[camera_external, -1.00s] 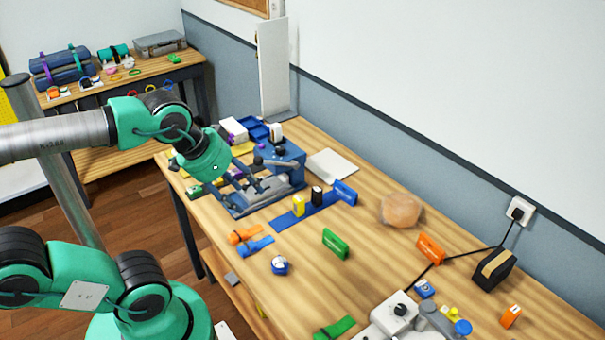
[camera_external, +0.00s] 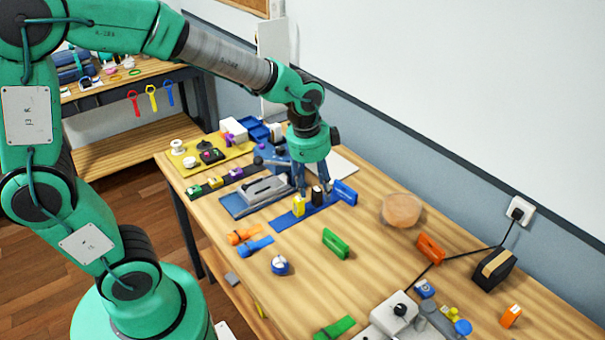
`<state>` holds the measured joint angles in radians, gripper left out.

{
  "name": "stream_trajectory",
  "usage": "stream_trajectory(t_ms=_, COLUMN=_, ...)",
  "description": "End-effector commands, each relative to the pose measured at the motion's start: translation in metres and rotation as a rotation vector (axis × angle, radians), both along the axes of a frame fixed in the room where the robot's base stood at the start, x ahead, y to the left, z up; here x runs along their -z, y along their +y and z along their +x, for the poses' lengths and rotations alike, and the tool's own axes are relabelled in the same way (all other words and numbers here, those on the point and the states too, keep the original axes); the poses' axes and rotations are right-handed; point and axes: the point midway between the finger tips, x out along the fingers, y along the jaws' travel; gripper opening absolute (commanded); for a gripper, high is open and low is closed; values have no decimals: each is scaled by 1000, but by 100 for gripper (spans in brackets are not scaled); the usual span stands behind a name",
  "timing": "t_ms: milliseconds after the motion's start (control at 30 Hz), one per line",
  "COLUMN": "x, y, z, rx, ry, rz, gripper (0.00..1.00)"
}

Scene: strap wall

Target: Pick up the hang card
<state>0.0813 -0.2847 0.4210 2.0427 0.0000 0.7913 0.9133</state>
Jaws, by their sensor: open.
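I cannot tell for sure which item is the hang card. A flat, pale rectangular sheet (camera_external: 345,166) lies on the table near the wall, partly hidden behind my gripper; it may be the card. My gripper (camera_external: 312,186) is open and points down above the back of the table. Its fingers are near a small black item (camera_external: 318,196) and a yellow item (camera_external: 299,206), which stand on a blue strip (camera_external: 290,219). A blue item (camera_external: 345,192) is just to the right. I see nothing held between the fingers, though they are small here.
A blue and grey press-like device (camera_external: 262,190) stands left of my gripper. Behind it are a yellow tray (camera_external: 228,152) and a blue bin (camera_external: 256,129). A green clip (camera_external: 335,243), a tan round object (camera_external: 401,209) and a black box (camera_external: 494,268) lie rightward. The table's middle has free room.

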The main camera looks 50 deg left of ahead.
Motion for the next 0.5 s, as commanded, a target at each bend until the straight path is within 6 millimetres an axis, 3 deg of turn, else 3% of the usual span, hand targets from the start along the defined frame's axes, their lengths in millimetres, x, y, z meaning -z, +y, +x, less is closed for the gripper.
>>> stream_trajectory(t_ms=233, x=52, y=-17, z=40, rx=287, ry=95, rz=41, gripper=48)
stream_trajectory(t_ms=500, x=99, y=-28, z=58, rx=497, ry=154, rz=58, gripper=48)
